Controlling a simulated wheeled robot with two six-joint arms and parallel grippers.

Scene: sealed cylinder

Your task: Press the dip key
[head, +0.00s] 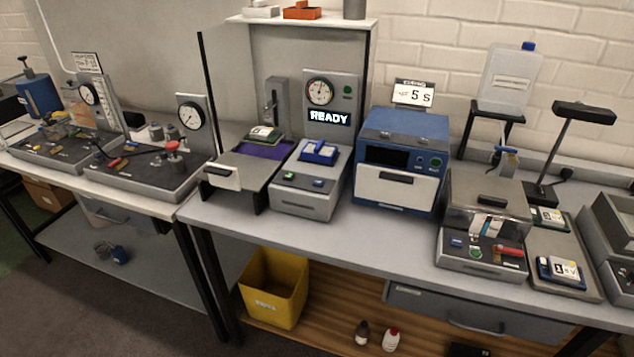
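Neither of my grippers shows in the head view. No label that reads "dip" is legible, so I cannot tell which key is the dip key.
A lit READY display (328,117) stands behind the console. A blue oven (403,155), a plastic jug (509,78) on a stand and a black lamp (570,135) crowd the bench (375,238). A yellow bin (272,290) sits below. The bench's front strip is clear.

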